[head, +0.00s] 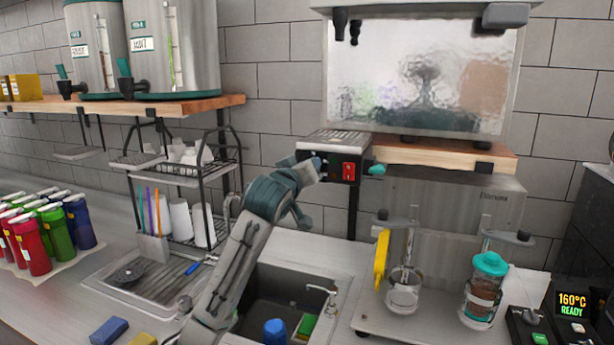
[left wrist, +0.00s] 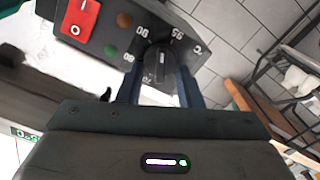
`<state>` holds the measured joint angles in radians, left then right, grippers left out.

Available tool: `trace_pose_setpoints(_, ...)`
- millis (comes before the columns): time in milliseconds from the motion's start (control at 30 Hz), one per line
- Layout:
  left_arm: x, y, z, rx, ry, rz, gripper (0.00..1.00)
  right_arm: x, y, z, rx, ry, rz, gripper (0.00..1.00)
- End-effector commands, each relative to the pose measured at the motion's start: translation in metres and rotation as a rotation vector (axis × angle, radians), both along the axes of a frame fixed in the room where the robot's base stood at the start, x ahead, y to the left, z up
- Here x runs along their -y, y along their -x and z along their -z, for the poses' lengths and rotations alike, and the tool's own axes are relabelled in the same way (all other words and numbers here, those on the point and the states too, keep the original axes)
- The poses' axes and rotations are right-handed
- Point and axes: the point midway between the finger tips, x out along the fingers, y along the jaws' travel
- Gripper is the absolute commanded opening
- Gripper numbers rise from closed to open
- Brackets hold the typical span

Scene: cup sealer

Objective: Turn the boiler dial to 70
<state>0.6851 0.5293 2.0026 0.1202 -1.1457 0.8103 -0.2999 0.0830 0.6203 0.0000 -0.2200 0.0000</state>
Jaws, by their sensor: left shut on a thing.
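The boiler's black control box (head: 350,169) hangs under the glass tank, with a red switch (head: 349,171) on its front. In the left wrist view the dial (left wrist: 160,62) is a round black knob with white numbers around it, seen upside down; 80, 90 and 95 can be read. A small mark near the fingers is partly covered. I cannot tell which number the dial points to. My left gripper (left wrist: 160,82) is shut on the dial, one finger on each side; it also shows in the head view (head: 311,169), hiding the dial there. My right gripper is not in view.
A teal tap handle (head: 377,170) sits just right of the box. The wooden shelf (head: 445,153) carries the tank (head: 425,75). A wire rack (head: 185,190) stands left of my arm.

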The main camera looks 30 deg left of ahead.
Motion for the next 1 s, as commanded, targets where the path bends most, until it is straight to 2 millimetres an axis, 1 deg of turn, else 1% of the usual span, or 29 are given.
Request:
trace_pose_setpoints(33, -0.001, 0.0, 0.004, 0.012, 0.04, -0.001, 0.1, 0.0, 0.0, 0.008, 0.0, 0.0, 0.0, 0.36)
trace_pose_setpoints(567, -0.004, 0.001, 0.008, 0.13, 0.532, -0.001, 0.1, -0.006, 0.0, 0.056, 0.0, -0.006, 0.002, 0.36)
trace_pose_setpoints(1000, -0.005, 0.001, 0.012, 0.227, 0.939, 0.0, 0.1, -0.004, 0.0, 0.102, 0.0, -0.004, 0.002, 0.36)
